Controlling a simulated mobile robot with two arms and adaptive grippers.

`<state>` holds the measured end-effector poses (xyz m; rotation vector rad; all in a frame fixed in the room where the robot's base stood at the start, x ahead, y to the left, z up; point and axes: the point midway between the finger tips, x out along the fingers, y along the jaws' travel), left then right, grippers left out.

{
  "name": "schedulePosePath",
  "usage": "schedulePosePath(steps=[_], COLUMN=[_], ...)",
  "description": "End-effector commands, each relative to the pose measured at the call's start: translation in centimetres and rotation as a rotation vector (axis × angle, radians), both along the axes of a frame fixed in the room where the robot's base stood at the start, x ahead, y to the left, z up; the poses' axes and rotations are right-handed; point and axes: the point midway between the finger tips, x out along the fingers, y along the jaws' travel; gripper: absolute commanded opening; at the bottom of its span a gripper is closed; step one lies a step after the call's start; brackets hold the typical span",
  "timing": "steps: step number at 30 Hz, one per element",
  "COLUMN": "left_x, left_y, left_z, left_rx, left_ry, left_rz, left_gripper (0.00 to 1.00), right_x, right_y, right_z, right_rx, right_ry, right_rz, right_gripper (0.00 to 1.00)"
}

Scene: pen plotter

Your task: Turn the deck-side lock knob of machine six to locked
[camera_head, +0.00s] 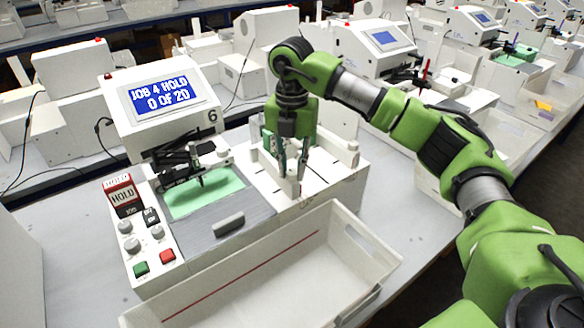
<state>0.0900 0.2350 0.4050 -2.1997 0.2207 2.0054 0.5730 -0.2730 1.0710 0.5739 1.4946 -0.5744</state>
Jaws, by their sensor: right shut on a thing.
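Machine six (125,124) is a white plotter with the number 6 beside its blue screen (161,97), which reads "JOB 4 HOLD 0 OF 20". My right gripper (296,187) points down over the white deck at the machine's right side. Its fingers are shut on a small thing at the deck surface. My left gripper is not in view.
The left panel has several grey knobs (131,245), a red button (167,256), a green button (141,269) and a HOLD sign (122,194). A green sheet (205,196) lies under the black pen carriage. A white bin (375,262) stands in front.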

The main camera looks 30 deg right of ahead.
Motion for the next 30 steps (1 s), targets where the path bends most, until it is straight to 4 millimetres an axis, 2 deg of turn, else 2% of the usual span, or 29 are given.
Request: schedulePosePath(steps=[18, 19, 21, 30], left_x=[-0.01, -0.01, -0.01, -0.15], left_y=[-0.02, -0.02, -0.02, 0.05], left_z=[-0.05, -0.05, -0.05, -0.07], left_rx=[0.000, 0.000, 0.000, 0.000], left_ry=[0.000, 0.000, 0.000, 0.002], left_rz=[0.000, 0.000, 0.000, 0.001], left_gripper=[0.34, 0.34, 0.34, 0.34], right_x=[0.13, 0.13, 0.11, 0.05], right_y=[-0.04, -0.04, -0.03, -0.02], right_z=[0.18, 0.18, 0.16, 0.09], right_rx=[0.000, 0.000, 0.001, 0.000], right_ry=[-0.006, -0.006, -0.005, -0.001], right_rz=[-0.043, -0.043, -0.042, -0.041], right_gripper=[0.00, 0.25, 0.37, 0.37])
